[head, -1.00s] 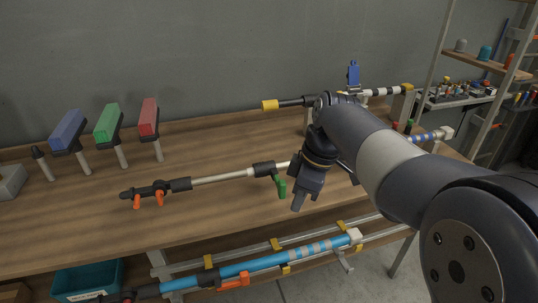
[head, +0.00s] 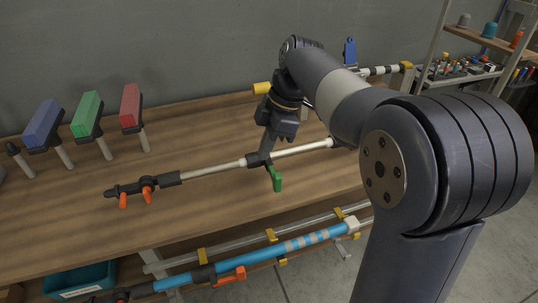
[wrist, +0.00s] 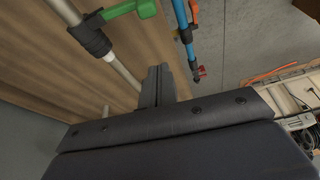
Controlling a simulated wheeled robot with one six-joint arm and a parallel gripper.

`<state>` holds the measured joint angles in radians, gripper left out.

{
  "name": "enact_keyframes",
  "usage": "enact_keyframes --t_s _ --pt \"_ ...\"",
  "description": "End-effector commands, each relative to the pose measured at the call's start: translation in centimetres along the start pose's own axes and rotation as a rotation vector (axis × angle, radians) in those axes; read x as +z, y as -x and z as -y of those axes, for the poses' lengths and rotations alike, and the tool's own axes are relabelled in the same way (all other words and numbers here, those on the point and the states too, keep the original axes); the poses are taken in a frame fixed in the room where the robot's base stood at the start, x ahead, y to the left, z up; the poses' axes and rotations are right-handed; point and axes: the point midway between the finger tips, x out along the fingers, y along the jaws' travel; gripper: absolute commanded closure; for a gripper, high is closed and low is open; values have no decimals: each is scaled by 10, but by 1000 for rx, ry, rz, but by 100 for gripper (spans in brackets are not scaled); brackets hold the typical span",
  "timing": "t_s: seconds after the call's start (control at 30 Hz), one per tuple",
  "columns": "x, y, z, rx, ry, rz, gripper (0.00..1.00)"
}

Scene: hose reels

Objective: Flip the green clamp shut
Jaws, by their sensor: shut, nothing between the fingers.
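The green clamp is a green lever (head: 276,178) on a black collar (head: 257,160) around a pale pole (head: 215,170) lying along the workbench. In the head view the lever sticks out from the collar toward the bench's front edge. My gripper (head: 267,148) points down, shut and empty, close to the collar in the head view. In the wrist view its fingers (wrist: 157,76) show apart from the lever; contact at the tips is unclear.
The pole's left end carries black fittings with orange levers (head: 147,190). Blue, green and red blocks on posts (head: 88,115) stand at the back left. A blue pole (head: 270,252) lies on a lower rail in front. The bench (head: 60,225) is bare at front left.

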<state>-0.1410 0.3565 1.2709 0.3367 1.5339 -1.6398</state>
Motion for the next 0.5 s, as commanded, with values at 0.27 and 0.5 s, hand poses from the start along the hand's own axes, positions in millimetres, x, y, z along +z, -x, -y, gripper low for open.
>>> enact_keyframes --t_s 0.27,0.5 --pt "0 -59 1 -7 -1 0 100" --pt "16 -80 0 1 -6 0 100"
